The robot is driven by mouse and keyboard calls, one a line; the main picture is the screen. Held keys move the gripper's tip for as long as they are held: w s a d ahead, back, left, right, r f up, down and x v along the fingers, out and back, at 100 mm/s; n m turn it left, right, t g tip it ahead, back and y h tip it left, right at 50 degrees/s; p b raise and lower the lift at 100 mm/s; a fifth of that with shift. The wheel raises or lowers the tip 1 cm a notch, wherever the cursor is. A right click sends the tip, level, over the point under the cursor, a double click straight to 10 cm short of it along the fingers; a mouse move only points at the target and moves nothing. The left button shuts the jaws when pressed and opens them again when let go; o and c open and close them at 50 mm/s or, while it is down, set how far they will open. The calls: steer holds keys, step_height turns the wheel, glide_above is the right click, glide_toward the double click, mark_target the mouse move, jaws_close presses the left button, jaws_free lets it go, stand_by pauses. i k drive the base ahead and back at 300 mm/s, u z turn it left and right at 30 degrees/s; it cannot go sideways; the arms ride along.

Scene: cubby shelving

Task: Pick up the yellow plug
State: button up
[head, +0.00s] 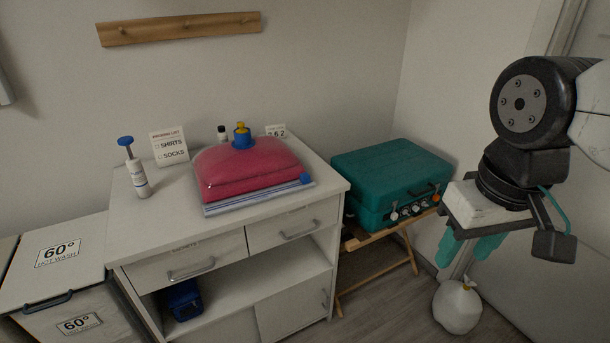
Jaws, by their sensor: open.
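A small yellow plug (241,126) shows at the top of a blue fitting (242,140). The fitting sits on a puffy red bag (250,166) on the white cabinet's top. I cannot tell whether the plug is seated in the fitting or just rests on it. My gripper (468,248) is at the right of the head view, its teal fingers apart and pointing down, with nothing seen between them. It is well to the right of the plug and apart from it.
A teal case (388,172) sits on a wooden stand right of the cabinet (333,184). A white sack (457,308) is below my gripper.

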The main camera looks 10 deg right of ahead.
mark_target(240, 125)
steer(key=z, duration=0.05)
steer(key=k, duration=0.45)
steer(key=u, duration=1.25)
steer(key=i, duration=1.5)
steer(key=z, duration=0.15)
